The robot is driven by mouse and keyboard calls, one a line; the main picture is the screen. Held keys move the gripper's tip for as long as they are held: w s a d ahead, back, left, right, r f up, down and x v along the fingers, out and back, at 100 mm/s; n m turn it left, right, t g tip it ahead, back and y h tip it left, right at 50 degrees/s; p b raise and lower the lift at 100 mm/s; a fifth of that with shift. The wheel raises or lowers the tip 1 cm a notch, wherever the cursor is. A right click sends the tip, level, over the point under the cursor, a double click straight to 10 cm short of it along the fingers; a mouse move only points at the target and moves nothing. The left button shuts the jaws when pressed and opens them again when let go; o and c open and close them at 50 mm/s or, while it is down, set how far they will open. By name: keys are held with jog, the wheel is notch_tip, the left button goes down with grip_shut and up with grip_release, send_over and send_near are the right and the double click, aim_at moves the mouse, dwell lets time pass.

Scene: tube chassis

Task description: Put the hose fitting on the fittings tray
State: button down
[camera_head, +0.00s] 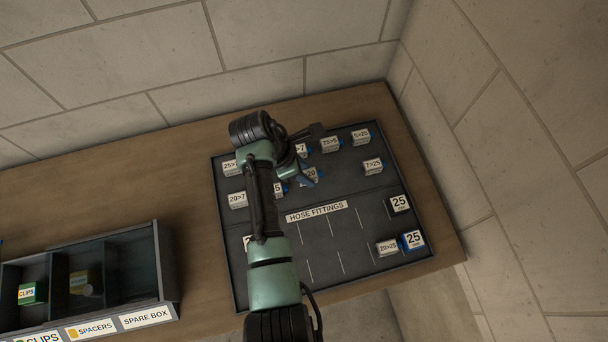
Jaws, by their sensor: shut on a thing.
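The dark fittings tray (342,187) lies on the wooden bench and carries a "HOSE FITTINGS" label (317,212). Small labelled fittings stand on its far part, such as "20>7" (238,200), "5>20" (361,136) and "7>25" (373,166). A "20>25" fitting (388,247) sits at the near right by a "25" plate (413,240). My gripper (304,174) is over the middle of the far part, shut on a hose fitting. My arm and wrist hide much of it, and I cannot tell clearly which fitting it is or whether it touches the tray.
A dark divided bin (168,262) stands at the left, with compartments labelled clips, spacers and spare box. A green box (33,292) lies in its clips compartment. Stone walls (250,50) close off the back and right. Bare bench lies between bin and tray.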

jog(key=shift+f, duration=1.75)
jog(key=shift+f, duration=0.1)
jog(key=c, duration=0.5)
grip_release()
jog(key=shift+c, duration=0.2)
